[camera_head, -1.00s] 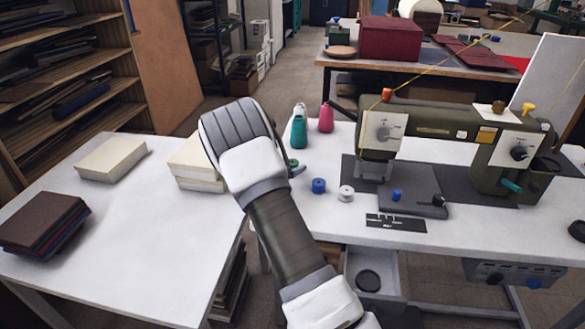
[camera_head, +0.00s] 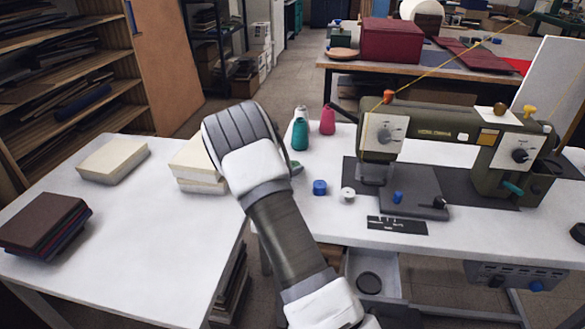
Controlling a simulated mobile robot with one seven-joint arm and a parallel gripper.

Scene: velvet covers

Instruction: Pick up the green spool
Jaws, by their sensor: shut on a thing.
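My gripper (camera_head: 297,168) is mostly hidden behind my own wrist and forearm, above the left end of the sewing table (camera_head: 310,225). Only a small grey-green bit shows at the wrist's right edge. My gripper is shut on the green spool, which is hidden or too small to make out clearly. A blue spool (camera_head: 320,187) and a white spool (camera_head: 348,194) stand on the white tabletop, just right of my gripper.
A teal thread cone (camera_head: 300,135), a white cone and a pink cone (camera_head: 327,121) stand behind my gripper. The green sewing machine (camera_head: 440,130) is at right. Cream blocks (camera_head: 196,165) lie left of my wrist. An open drawer (camera_head: 375,270) is below the tabletop.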

